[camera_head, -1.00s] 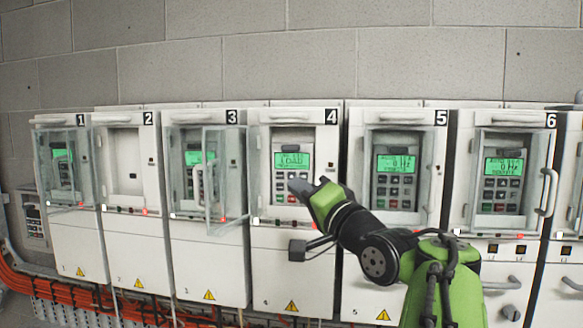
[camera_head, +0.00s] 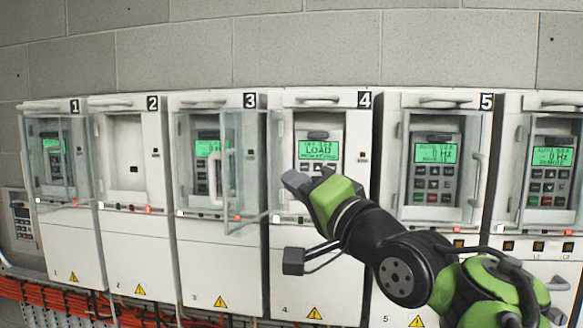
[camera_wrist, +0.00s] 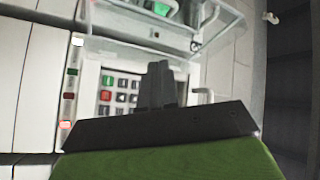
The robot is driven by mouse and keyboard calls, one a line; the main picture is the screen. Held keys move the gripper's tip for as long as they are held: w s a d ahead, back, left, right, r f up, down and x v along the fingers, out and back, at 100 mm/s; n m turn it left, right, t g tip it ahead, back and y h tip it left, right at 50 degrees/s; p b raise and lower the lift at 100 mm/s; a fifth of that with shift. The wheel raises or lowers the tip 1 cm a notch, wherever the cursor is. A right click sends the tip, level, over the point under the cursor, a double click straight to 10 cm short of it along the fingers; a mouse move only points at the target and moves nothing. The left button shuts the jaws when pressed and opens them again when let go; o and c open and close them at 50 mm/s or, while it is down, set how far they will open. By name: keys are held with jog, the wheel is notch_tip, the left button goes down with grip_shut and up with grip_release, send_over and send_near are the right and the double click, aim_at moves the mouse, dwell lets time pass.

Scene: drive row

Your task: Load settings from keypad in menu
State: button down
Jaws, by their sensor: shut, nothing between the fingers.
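The keypad (camera_head: 320,150) on drive cabinet 4 (camera_head: 318,262) has a lit green screen (camera_head: 318,150) with the large word LOAD. Smaller text above and below it is hard to read. My gripper (camera_head: 295,180) is shut and empty. It stands in front of the lower part of this keypad and hides most of its buttons. In the wrist view my shut fingers (camera_wrist: 160,84) point at a keypad, with grey and red buttons (camera_wrist: 112,92) showing to their left. I cannot tell whether the fingertips touch a button.
Drive 3 has a clear door (camera_head: 243,180) standing open beside cabinet 4. Drive 2 has an empty keypad recess (camera_head: 125,150). Drive 5's keypad (camera_head: 434,170) reads 0 Hz. Orange cables (camera_head: 60,292) run low along the left.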

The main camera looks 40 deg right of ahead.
aim_at(307, 173)
jog(key=w+d+p, duration=0.3)
jog(key=w+d, duration=0.1)
jog(key=d, duration=0.2)
jog(key=shift+w+d, duration=0.15)
jog(key=shift+d, duration=0.05)
jog(key=shift+r, duration=0.15)
dwell(1.7)
jog(key=shift+w+d, duration=0.3)
jog(key=shift+d, duration=0.05)
jog(key=shift+w+d+p, duration=0.2)
jog(key=shift+d+p, duration=0.05)
jog(key=shift+p, duration=0.15)
dwell(0.5)
jog(key=shift+a, duration=0.1)
jog(key=shift+s+a+b, duration=0.4)
jog(key=shift+s+a, duration=0.1)
jog(key=shift+a, duration=0.05)
jog(key=shift+s+a+b, duration=0.55)
jog(key=shift+s+a, duration=0.25)
jog(key=shift+a, duration=0.2)
jog(key=shift+s+a+b, duration=0.5)
jog(key=shift+s+a, duration=0.25)
jog(key=shift+a, duration=0.25)
